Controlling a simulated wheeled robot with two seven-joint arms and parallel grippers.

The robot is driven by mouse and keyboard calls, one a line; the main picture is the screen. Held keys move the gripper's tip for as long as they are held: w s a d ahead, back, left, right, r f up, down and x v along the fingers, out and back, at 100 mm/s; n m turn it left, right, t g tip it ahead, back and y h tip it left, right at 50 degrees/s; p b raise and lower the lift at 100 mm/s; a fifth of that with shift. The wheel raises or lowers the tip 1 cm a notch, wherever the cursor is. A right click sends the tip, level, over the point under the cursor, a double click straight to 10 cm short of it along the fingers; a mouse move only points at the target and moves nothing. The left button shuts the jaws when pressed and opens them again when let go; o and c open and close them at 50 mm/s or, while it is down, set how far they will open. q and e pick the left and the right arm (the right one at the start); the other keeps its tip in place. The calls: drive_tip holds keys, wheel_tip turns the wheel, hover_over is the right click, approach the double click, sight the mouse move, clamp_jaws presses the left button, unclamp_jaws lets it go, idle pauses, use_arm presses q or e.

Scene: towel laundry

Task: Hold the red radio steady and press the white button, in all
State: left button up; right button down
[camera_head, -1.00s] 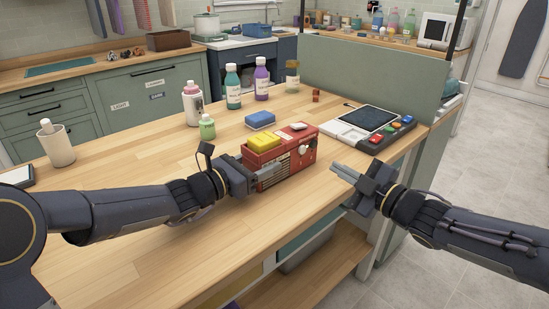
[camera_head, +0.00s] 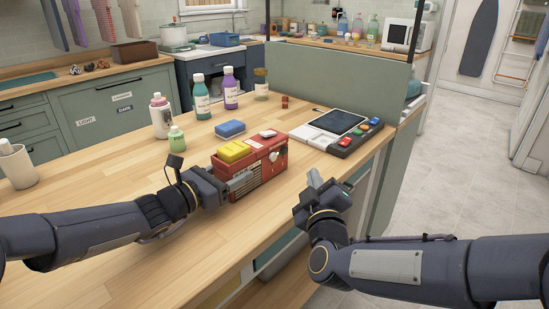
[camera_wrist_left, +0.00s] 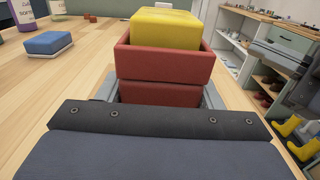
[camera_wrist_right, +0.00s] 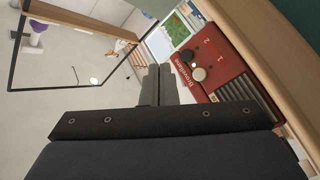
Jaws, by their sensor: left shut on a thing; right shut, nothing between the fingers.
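The red radio (camera_head: 262,170) stands on the wooden counter with a yellow block (camera_head: 234,151) in its top. My left gripper (camera_head: 222,188) is shut on the radio's left end; in the left wrist view that red end (camera_wrist_left: 165,66) sits between the fingers. My right gripper (camera_head: 318,183) is shut and empty, to the right of the radio and apart from it. In the right wrist view the radio's front (camera_wrist_right: 222,68) shows a white round button (camera_wrist_right: 199,74) and a dark knob (camera_wrist_right: 187,55), beside the closed fingertips. A pale piece also lies on the radio's top.
A blue sponge (camera_head: 230,129) lies behind the radio. Several bottles, including a teal one (camera_head: 201,98) and a purple one (camera_head: 231,90), stand further back. A console with a screen and coloured buttons (camera_head: 343,130) is at the right, before a green panel (camera_head: 340,80).

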sight(273, 157)
drive_tip(key=shift+s+d+f, duration=0.15)
drive_tip(key=shift+f, duration=0.05)
idle(0.3)
drive_tip(key=shift+w+a, duration=3.15)
drive_tip(key=shift+w+a, duration=0.3)
drive_tip(key=shift+w+a, duration=0.25)
drive_tip(key=shift+w, duration=0.05)
idle(0.4)
drive_tip(key=shift+s+d, duration=0.1)
drive_tip(key=shift+s, duration=0.05)
drive_tip(key=shift+s+d, duration=0.45)
idle(0.4)
